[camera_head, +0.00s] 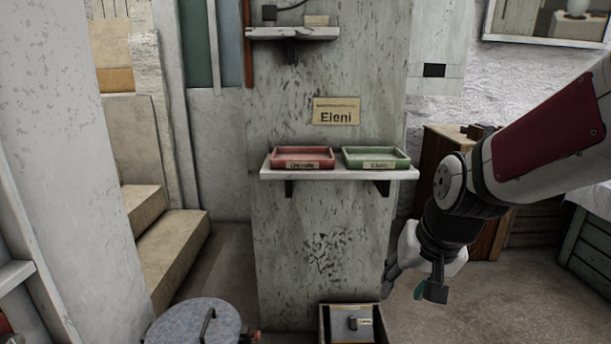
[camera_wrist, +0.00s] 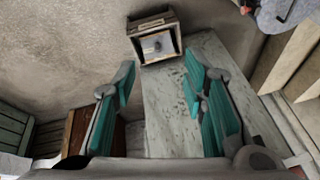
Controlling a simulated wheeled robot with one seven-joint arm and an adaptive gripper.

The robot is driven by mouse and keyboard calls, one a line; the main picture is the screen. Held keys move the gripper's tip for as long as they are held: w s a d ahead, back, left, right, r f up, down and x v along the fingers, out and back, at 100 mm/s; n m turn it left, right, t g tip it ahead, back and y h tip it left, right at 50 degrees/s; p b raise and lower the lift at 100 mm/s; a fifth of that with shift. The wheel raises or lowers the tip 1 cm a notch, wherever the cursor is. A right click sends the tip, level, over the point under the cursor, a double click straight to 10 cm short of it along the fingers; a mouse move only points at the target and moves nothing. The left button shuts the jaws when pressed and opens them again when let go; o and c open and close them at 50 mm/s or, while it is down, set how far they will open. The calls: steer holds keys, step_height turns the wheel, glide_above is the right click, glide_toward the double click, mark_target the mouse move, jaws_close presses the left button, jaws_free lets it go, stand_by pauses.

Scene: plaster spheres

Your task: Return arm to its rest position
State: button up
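My arm reaches in from the right in the camera_head view, with a white upper link and a dark red panel. My gripper (camera_head: 408,287) hangs at its end, pointing down, to the right of the grey pillar. In the wrist view my gripper (camera_wrist: 160,72) shows two teal-padded fingers spread wide apart with nothing between them. It is clear of the shelf and trays.
A shelf (camera_head: 340,175) on the pillar (camera_head: 290,235) bears a red tray (camera_head: 302,150) and a green tray (camera_head: 376,149); both look empty. An "Eleni" sign (camera_head: 336,111) is above. A box (camera_head: 323,325) stands low; a round-topped grey object (camera_head: 190,322) is left.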

steer(key=s+d+r+n+g+h, duration=0.1)
steer(key=s+r+g, duration=0.1)
steer(key=s, duration=1.2)
steer(key=s+d+r+n+g, duration=0.1)
steer(key=s+r+n+g, duration=0.15)
steer(key=s, duration=1.25)
step_height(320, 180, up, 40)
steer(key=t+p, duration=0.4)
steer(key=p, duration=3.4)
steer(key=shift+w+d+f+m, duration=0.15)
steer(key=shift+m, duration=0.2)
